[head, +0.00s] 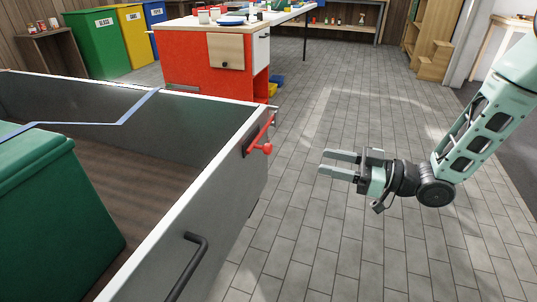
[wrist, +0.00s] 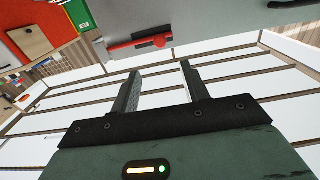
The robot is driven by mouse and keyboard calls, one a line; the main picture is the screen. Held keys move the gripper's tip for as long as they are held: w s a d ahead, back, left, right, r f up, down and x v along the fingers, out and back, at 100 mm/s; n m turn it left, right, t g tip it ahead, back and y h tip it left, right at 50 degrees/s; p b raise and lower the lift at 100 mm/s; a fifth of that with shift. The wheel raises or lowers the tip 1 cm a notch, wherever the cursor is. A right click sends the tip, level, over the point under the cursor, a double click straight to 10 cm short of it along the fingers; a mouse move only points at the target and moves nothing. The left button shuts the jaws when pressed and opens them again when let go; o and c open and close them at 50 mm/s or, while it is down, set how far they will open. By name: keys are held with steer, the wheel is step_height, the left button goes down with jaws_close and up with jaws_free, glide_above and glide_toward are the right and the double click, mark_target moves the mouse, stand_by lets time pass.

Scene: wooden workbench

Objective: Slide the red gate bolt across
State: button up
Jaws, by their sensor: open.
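The red gate bolt (head: 262,138) is a thin red rod with a round knob, mounted near the top of the grey panel (head: 205,190) at its far end. In the wrist view the bolt (wrist: 142,45) lies ahead of the fingertips, with its knob toward the right. My gripper (head: 340,163) is in the air to the right of the bolt, its two fingers apart and pointing left at it. In the wrist view my gripper (wrist: 160,68) is empty, with a gap between the fingertips and the bolt.
A black handle (head: 190,262) sticks out from the near part of the same panel. Behind the panel is an open bed with a green box (head: 55,205) and a blue strap (head: 140,105). A red cabinet (head: 190,70) stands beyond. The tiled floor around my gripper is clear.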

mark_target(271, 150)
steer(key=b+x, duration=0.3)
steer(key=x, duration=1.2)
steer(key=shift+w+a, duration=0.1)
steer(key=shift+a, duration=0.1)
